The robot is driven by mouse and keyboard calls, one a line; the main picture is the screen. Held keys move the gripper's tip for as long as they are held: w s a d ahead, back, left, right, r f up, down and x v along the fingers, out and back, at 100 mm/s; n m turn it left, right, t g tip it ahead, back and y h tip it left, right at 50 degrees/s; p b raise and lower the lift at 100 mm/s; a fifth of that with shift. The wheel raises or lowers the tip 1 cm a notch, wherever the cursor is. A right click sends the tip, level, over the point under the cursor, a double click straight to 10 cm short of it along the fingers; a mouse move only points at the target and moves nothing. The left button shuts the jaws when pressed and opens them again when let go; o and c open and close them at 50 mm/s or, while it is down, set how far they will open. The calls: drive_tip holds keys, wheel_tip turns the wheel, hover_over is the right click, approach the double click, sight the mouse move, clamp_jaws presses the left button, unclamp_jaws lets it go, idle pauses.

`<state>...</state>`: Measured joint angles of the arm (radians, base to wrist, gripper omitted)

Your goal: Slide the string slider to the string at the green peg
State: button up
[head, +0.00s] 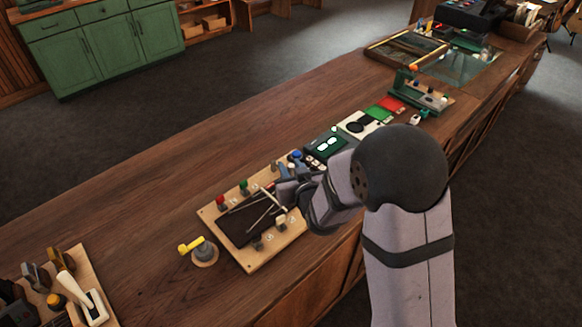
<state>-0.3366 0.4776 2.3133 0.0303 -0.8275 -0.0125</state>
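A light wooden board (211,213) with a dark recessed panel (237,228) lies on the counter. A red peg (220,202) and a green peg (244,187) stand along its upper left edge. A blue knob (296,155) is near its upper right end. Thin pale strings cross the panel. A short pale bar (268,196) lies across the panel's right part; I cannot tell whether it is the string slider. My gripper (285,192) is low over the board's right part, close to this bar. Its fingers are small and dark, partly hidden by my wrist, and I cannot tell whether they touch anything.
A yellow-handled piece on a round base (204,254) stands left of the board. A dark green box (322,146), a white-and-black panel (360,125) and a green stand (410,88) line the counter beyond. The counter's left middle is clear.

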clamp_jaws()
drive_tip(key=shift+w+a+b, duration=0.65)
drive_tip(key=shift+w+a, duration=0.3)
drive_tip(key=shift+a+r, duration=0.1)
drive_tip(key=shift+w, duration=0.1)
drive_tip(key=shift+o, duration=1.8)
unclamp_jaws()
drive_tip(key=shift+a, duration=0.1)
drive_tip(key=shift+b+v, duration=1.05)
drive_tip(key=shift+v, duration=2.55)
